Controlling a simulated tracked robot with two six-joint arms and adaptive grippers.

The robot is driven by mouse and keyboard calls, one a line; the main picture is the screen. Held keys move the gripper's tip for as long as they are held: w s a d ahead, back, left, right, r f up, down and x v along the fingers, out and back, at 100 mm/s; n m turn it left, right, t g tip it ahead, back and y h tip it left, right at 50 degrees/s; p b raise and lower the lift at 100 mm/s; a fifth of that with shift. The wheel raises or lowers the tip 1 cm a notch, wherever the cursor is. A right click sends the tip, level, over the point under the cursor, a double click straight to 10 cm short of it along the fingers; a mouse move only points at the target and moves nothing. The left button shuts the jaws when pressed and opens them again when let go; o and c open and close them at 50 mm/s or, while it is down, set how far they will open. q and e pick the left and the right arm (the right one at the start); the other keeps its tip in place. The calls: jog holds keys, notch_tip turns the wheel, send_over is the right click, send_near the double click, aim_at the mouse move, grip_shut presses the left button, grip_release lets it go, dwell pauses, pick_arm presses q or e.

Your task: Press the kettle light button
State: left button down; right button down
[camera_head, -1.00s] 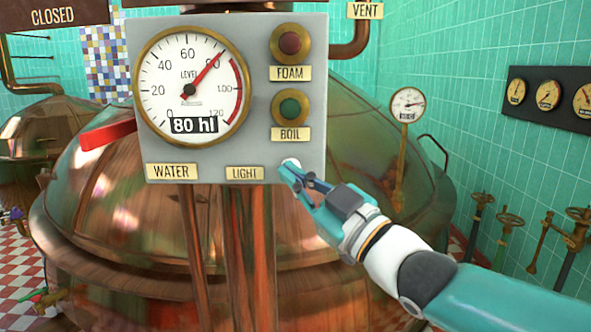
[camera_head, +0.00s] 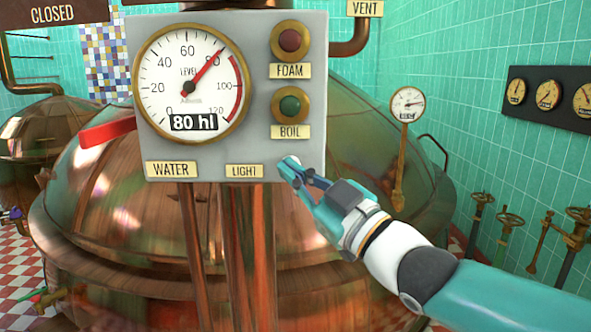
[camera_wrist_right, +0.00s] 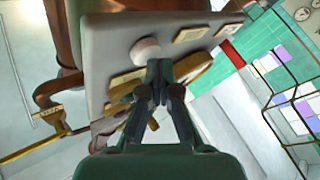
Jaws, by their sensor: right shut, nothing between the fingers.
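The grey control panel (camera_head: 210,172) carries a LIGHT label (camera_head: 244,171) on its lower edge. A round white button (camera_wrist_right: 146,50) shows on the panel in the right wrist view. In the head view the spot right of the LIGHT label is largely covered by my right gripper (camera_head: 287,164). The right gripper is shut and empty, its tips at the panel's lower right corner. In the right wrist view the closed fingertips (camera_wrist_right: 158,68) are right beside the white button; I cannot tell whether they touch it. My left gripper is not in view.
Above the LIGHT label are the green BOIL button (camera_head: 290,105), the red FOAM button (camera_head: 290,40) and the level gauge (camera_head: 192,85). A red lever (camera_head: 107,133) sticks out left. The copper kettle (camera_head: 110,210) stands behind the panel. A small gauge (camera_head: 407,104) stands right.

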jog(key=s+b, duration=0.4)
jog(key=s, duration=0.2)
dwell(0.4)
